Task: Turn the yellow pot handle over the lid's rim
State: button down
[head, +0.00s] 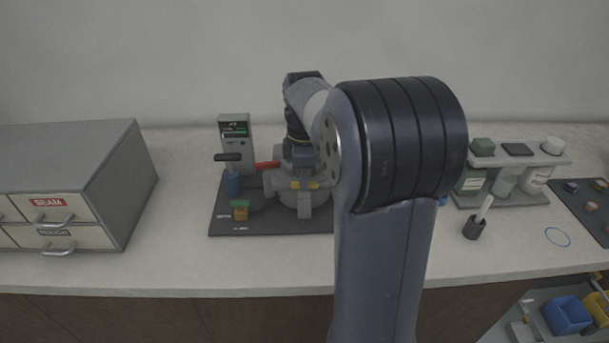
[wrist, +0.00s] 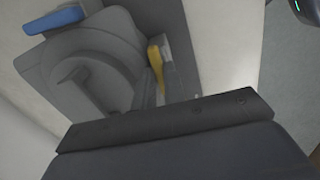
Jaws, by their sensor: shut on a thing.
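The yellow pot handle (head: 295,184) shows in the head view as two small yellow patches on the front of the grey pot (head: 306,205), with a grey part between them. In the wrist view the yellow handle (wrist: 155,56) stands beside the round grey lid (wrist: 88,85). My gripper (head: 304,182) reaches down over the pot and is shut on the yellow handle. My arm hides part of the pot and gripper in the head view. In the wrist view the dark gripper body covers the lower part, and the fingertips are hard to make out.
A red handle (head: 267,165) sticks out left of the pot, and a blue one (wrist: 55,19) shows in the wrist view. Drawers (head: 50,216) stand left; a bottle rack (head: 545,156) stands right.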

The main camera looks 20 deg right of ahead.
jog(key=m+p, duration=0.1)
jog(key=m, duration=0.1)
jog(key=m+p, duration=0.1)
jog(key=shift+r+m, duration=0.2)
jog(key=shift+m, duration=0.2)
jog(key=m+p, duration=0.2)
jog(key=m, duration=0.2)
jog(key=m+p, duration=0.2)
jog(key=m, duration=0.3)
jog(key=shift+f, duration=0.1)
jog(key=shift+m+p, duration=0.5)
jog(key=shift+m, duration=1.7)
jog(key=c, duration=1.5)
grip_release()
